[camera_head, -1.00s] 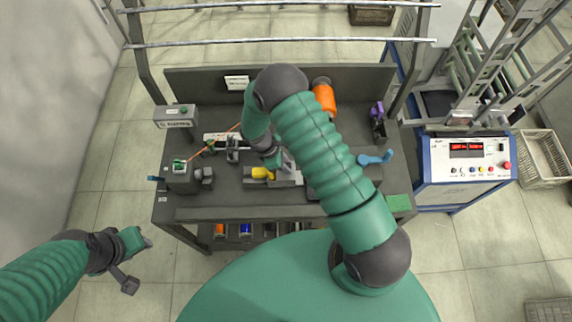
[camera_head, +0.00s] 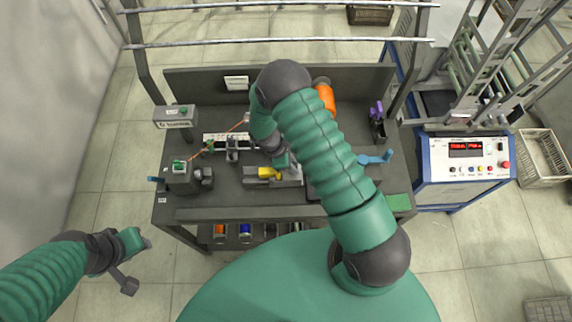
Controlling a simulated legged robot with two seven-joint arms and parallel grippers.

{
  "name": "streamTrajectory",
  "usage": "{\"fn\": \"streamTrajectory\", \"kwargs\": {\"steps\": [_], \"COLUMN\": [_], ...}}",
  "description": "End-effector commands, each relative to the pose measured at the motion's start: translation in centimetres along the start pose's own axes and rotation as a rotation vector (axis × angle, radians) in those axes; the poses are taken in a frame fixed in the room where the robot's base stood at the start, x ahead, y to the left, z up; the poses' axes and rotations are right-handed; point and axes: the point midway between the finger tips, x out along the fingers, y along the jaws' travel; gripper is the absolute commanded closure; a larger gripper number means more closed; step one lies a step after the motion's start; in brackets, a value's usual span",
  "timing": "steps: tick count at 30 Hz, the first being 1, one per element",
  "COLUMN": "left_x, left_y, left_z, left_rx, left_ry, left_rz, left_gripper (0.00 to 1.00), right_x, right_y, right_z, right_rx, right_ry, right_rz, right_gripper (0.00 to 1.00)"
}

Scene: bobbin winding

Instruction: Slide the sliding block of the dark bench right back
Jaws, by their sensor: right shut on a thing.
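The dark bench (camera_head: 225,197) stands in front of me. The light grey sliding block (camera_head: 291,178) is at the right end of this fixture. My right gripper (camera_head: 281,168) reaches down from above and is shut at the block, beside the yellow piece. My fingers and forearm partly hide the contact. My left gripper (camera_head: 138,265) is open and empty, off the bench at the lower left.
An orange spool (camera_head: 325,97) stands behind my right arm. A blue handle (camera_head: 375,158) and a purple-topped holder (camera_head: 377,115) are at the right. A grey box (camera_head: 174,116) is at the left.

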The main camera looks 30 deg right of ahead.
Motion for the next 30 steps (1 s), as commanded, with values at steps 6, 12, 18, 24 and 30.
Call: {"fn": "streamTrajectory", "kwargs": {"steps": [6,12,18,24,30], "left_x": [0.0,0.0,0.0,0.2,1.3], "left_y": [0.0,0.0,0.0,0.0,0.0], "left_z": [0.0,0.0,0.0,0.1,0.3], "left_rx": [0.000,0.000,0.000,0.000,0.000], "left_ry": [0.000,0.000,0.000,0.000,0.000], "left_rz": [0.000,0.000,0.000,0.000,0.000], "left_gripper": [0.64,0.64,0.64,0.64,0.64], "right_x": [0.5,0.6,0.4,-0.3,-4.5], "right_y": [0.0,0.0,-0.1,0.0,0.2], "right_z": [1.3,1.4,1.0,0.8,0.8], "right_rx": [0.002,0.002,0.002,0.003,0.003], "right_ry": [-0.018,-0.015,-0.014,-0.012,-0.007], "right_rz": [-0.006,-0.007,-0.005,-0.002,0.002], "right_gripper": [1.00,0.62,0.58,0.58,0.58]}}
